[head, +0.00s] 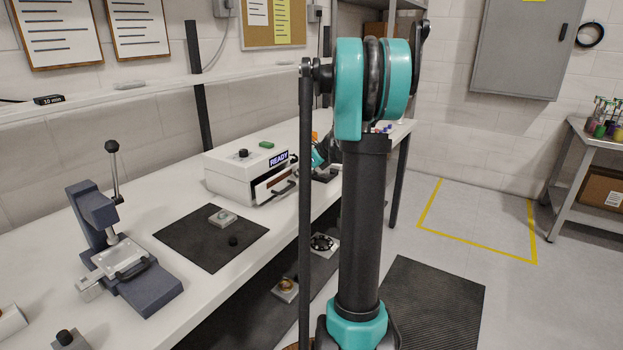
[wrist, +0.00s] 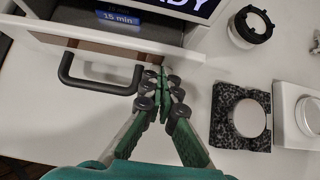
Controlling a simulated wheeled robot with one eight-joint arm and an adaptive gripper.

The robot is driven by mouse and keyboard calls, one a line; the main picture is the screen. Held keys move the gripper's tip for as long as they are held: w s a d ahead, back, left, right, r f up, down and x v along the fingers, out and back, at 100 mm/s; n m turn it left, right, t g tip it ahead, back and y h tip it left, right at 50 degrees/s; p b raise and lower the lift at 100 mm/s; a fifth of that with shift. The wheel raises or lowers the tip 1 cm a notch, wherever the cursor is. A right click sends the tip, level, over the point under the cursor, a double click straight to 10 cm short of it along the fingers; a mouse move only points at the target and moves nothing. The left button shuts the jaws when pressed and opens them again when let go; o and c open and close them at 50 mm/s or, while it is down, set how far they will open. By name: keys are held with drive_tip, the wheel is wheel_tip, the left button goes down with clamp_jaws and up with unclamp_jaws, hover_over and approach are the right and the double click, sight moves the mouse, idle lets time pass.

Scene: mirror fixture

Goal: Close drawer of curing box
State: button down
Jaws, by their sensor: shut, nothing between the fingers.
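The white curing box (head: 232,170) stands on the bench with a lit READY display (head: 278,159). Its drawer (head: 272,188) is partly open, with the front standing out from the box. In the wrist view the drawer front (wrist: 110,40) crosses the upper left, with its black bar handle (wrist: 98,87) facing my gripper. My gripper (wrist: 162,72) is shut and empty. Its fingertips are at the drawer front, just right of the handle; whether they touch it is unclear. In the head view my arm hides part of the gripper.
A black and white ring part (wrist: 250,27), a speckled block with a metal disc (wrist: 240,118) and a white block (wrist: 299,115) sit right of the gripper. A lever press (head: 110,235) and a dark mat (head: 190,240) are left along the bench.

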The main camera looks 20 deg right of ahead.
sight(292, 170)
drive_tip(key=shift+w+a, duration=0.9)
drive_tip(key=shift+w, duration=0.25)
drive_tip(key=shift+w+a, duration=0.1)
drive_tip(key=shift+w+r, duration=0.1)
